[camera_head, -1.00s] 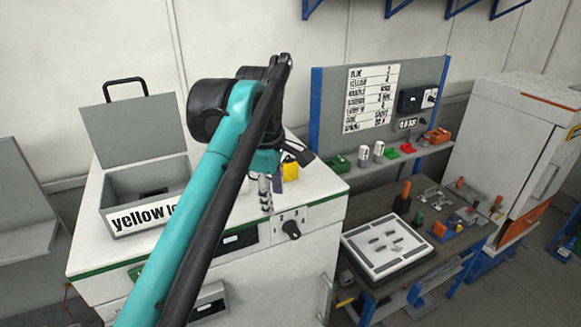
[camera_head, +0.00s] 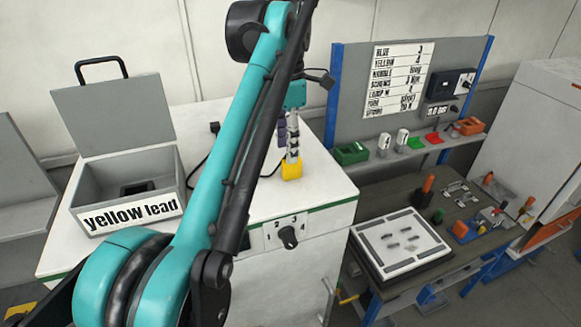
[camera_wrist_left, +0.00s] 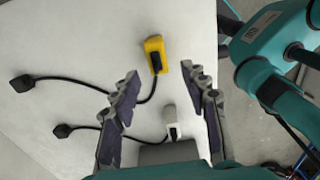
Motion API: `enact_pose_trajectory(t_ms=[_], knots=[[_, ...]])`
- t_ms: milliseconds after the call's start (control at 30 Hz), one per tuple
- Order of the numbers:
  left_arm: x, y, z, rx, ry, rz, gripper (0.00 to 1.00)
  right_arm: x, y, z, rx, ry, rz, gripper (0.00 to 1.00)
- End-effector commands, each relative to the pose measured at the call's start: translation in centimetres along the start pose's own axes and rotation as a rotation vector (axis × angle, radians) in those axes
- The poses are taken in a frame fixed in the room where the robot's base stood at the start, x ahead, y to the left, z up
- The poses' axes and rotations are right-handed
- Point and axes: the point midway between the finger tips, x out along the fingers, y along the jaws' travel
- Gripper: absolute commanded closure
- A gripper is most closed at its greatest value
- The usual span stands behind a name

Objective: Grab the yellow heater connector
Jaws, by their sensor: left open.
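The yellow heater connector (camera_head: 291,170) is a small yellow block on the white cabinet top (camera_head: 322,186). In the left wrist view the connector (camera_wrist_left: 154,47) has a black part on its face and a black cable leading to a black plug. My left gripper (camera_head: 290,147) is open and points down over the cabinet; its fingers partly overlap the connector in the head view. In the left wrist view the open fingertips (camera_wrist_left: 160,71) are on either side just short of the connector, with nothing held. My right gripper is not in view.
A white connector (camera_wrist_left: 172,122) with a black cable lies between the fingers in the left wrist view. An open grey box (camera_head: 132,213) labelled "yellow lead" stands at the left of the cabinet. A numbered knob (camera_head: 288,236) is on the cabinet front. A workbench (camera_head: 392,182) stands to the right.

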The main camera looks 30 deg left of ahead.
Motion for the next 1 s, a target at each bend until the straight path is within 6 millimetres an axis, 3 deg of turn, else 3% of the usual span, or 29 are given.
enact_pose_trajectory(t_ms=[300,567,733,1000], knots=[[4.1,-0.6,0.4,0.001,-0.001,0.001,0.55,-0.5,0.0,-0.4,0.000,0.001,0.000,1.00],[4.5,-0.6,0.4,0.001,-0.001,0.001,0.55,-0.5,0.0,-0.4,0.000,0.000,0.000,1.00],[4.4,-0.5,0.4,0.001,-0.001,0.001,0.97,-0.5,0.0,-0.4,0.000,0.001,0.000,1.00],[4.4,-0.5,0.4,0.001,-0.001,0.001,1.00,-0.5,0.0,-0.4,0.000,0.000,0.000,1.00]])
